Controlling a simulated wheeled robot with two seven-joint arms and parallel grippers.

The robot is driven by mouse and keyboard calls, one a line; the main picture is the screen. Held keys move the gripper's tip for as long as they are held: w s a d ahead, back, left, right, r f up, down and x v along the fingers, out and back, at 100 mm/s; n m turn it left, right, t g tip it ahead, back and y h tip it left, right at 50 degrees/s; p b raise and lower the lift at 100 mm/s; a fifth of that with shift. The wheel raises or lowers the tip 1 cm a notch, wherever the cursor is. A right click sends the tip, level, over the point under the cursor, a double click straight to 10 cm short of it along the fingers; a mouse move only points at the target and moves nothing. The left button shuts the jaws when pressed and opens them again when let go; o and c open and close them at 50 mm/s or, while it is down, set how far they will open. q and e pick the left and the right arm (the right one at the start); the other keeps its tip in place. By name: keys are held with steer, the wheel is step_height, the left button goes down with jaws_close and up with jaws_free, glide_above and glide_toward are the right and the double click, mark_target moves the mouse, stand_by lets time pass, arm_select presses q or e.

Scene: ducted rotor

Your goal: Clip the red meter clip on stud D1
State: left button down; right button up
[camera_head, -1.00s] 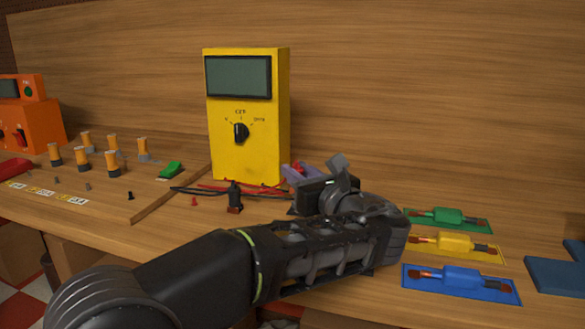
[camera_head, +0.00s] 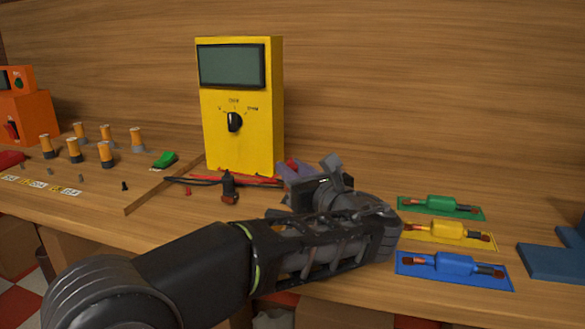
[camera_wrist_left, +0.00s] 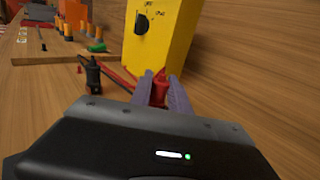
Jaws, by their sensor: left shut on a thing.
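My left gripper (camera_wrist_left: 162,92) has purple fingers shut on the red meter clip (camera_wrist_left: 160,86), seen in the left wrist view in front of the yellow meter. In the head view my left gripper (camera_head: 294,172) is right of the meter's foot, and its own arm partly hides it. The red clip is mostly hidden there. Small studs stand along the front of the wooden board at the left, one of them a dark stud (camera_head: 124,186). White labels (camera_head: 42,186) lie before them, too small to read, so I cannot tell which is D1. My right gripper is not in view.
The yellow meter (camera_head: 265,110) stands behind the gripper. A black clip (camera_head: 229,188) stands left of it, near red and black leads. Orange-topped posts (camera_head: 105,154) and a green piece (camera_head: 165,160) are on the board. Green, yellow and blue holders (camera_head: 455,268) lie at the right.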

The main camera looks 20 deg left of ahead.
arm_select(q)
steer(key=shift+f, duration=0.95)
stand_by(1.0)
steer(key=c, duration=1.6)
jaws_free()
steer(key=o, duration=0.4)
steer(key=shift+f, duration=0.1)
steer(key=shift+o, duration=0.2)
steer(key=shift+d, duration=0.1)
